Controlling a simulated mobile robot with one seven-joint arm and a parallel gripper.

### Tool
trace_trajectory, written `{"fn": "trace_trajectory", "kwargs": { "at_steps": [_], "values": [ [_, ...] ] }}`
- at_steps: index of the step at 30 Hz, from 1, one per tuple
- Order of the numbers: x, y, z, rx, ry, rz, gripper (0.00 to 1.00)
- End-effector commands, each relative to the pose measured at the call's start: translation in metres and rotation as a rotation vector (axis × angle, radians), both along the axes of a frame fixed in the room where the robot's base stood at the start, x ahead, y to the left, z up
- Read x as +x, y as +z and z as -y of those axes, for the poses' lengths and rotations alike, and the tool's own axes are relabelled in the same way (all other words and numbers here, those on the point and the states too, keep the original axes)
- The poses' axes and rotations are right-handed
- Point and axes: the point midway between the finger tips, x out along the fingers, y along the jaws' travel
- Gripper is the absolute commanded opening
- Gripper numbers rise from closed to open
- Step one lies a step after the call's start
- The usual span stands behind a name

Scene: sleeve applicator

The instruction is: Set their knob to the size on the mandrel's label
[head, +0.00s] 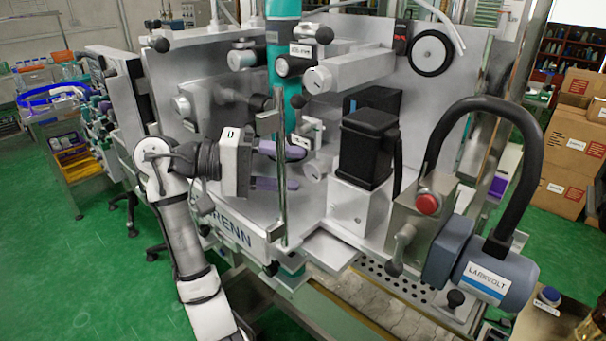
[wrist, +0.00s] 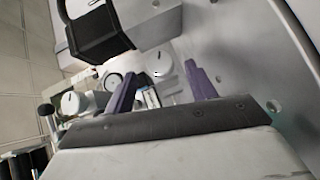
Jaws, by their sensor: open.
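The teal mandrel column (head: 283,30) stands upright in the middle of the machine. A small white label (head: 301,50) near its top has print ending in "mm"; I cannot read the number surely. A pale round knob with a dark mark (wrist: 160,68) shows between my fingers in the wrist view, farther off and apart from them. I cannot tell which knob belongs to the task. My gripper (head: 293,168), with purple fingers, is open and empty before the machine, behind a thin vertical rod.
The upright metal rod (head: 276,180) stands close to my fingers. A black box on a pale block (head: 367,150) is to their right. A red button (head: 428,203) and a grey motor (head: 492,277) with a black curved hose are at the right. A round dial (wrist: 112,80) shows in the wrist view.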

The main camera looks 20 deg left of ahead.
Motion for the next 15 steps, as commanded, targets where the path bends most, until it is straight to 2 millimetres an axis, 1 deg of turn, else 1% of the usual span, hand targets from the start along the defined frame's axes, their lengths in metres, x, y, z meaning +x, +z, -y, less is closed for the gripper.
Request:
{"fn": "trace_trajectory", "kwargs": {
  "at_steps": [1,3,9,12,15],
  "values": [
    [-0.005,-0.001,-0.012,0.0,0.004,0.001,0.56],
    [-0.013,0.002,-0.027,-0.001,0.004,0.001,0.56],
    [-0.032,0.008,-0.066,0.001,0.005,0.0,0.56],
    [-0.038,0.011,-0.078,0.0,0.002,-0.001,0.56],
    [-0.041,0.013,-0.086,0.001,0.001,0.0,0.56]
  ]
}}
